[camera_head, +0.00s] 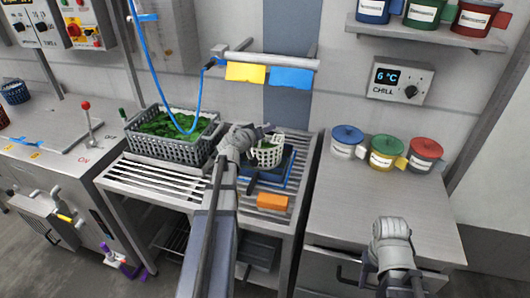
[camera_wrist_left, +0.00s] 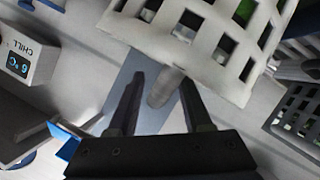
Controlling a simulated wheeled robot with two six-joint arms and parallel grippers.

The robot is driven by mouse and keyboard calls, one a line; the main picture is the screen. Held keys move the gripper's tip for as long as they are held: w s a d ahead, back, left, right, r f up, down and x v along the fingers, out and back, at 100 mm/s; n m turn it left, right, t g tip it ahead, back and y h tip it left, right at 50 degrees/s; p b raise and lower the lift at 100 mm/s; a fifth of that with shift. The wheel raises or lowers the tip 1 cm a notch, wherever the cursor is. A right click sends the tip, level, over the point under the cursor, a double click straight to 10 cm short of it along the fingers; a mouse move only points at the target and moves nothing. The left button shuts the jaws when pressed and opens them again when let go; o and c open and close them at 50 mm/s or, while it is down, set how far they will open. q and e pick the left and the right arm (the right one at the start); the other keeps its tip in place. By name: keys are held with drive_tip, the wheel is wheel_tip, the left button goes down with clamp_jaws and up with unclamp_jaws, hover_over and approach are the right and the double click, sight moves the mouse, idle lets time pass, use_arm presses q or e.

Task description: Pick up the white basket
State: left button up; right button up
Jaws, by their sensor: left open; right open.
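The white basket (camera_head: 267,153) stands upright on a blue-edged dark tray (camera_head: 287,172) on the slatted rack, with some green inside. Its lattice wall (camera_wrist_left: 210,45) fills the top of the left wrist view. My left gripper (camera_head: 262,130) is at the basket's back-left rim, open. In the left wrist view its two fingers (camera_wrist_left: 160,88) are apart, just below the basket wall. A rounded grey shape shows between them; I cannot tell whether the fingers touch the basket. My right gripper (camera_head: 390,286) is open and empty, low in front of the right counter.
A grey crate of leaves (camera_head: 175,150) stands left of the basket. An orange block (camera_head: 272,202) lies in front. A rail with yellow and blue cloths (camera_head: 290,77) and a blue hose hang above.

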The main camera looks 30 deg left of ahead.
use_arm(q)
drive_tip(key=shift+c, duration=0.4)
clamp_jaws()
idle(1.0)
